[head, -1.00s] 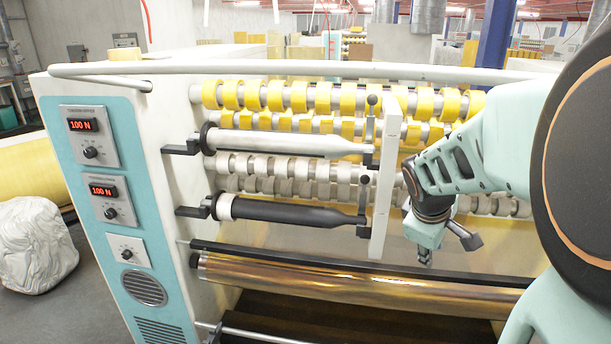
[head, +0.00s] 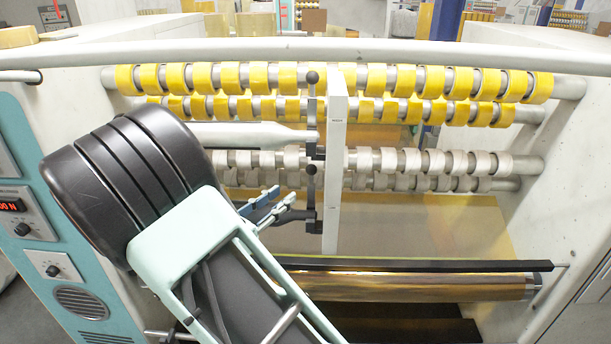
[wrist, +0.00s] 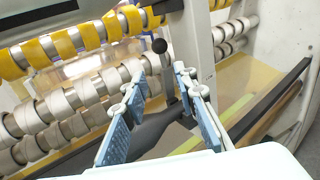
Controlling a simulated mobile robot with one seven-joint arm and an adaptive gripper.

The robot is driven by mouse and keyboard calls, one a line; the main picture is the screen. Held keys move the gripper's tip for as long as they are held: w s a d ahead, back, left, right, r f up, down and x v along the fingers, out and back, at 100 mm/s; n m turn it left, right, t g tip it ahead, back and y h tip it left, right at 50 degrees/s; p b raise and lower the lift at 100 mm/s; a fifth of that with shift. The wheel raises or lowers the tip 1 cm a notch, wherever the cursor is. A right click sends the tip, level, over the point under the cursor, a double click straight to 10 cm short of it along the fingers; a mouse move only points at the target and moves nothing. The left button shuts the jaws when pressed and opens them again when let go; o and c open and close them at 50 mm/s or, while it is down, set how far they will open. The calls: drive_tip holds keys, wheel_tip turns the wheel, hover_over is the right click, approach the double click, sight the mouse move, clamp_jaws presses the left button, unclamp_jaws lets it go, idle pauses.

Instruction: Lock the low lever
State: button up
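The low lever (head: 311,188) is a dark stem with a round black knob, standing upright on the left side of the white vertical plate. In the wrist view its knob (wrist: 160,46) shows just beyond the fingertips, with the stem running down between the fingers. My gripper (head: 284,203) has blue fingers and is left of the low lever, pointing toward it. In the wrist view my gripper (wrist: 160,80) is open, fingers on either side of the stem. Contact cannot be told. The black lower shaft (wrist: 158,128) shows between the fingers; my arm mostly hides it in the head view.
The upper lever (head: 312,100) stands directly above, beside the light upper shaft (head: 245,136). The white plate (head: 335,165) is close on the right. Rows of yellow rolls (head: 380,78) and pale rolls (head: 415,160) lie behind. A horizontal rail (head: 420,50) crosses in front.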

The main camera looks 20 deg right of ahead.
sight(310, 176)
drive_tip(key=p+x, duration=0.1)
drive_tip(key=x, duration=0.9)
drive_tip(key=shift+s+d, duration=0.1)
drive_tip(key=shift+d, duration=0.1)
drive_tip(key=shift+c, duration=0.6)
clamp_jaws()
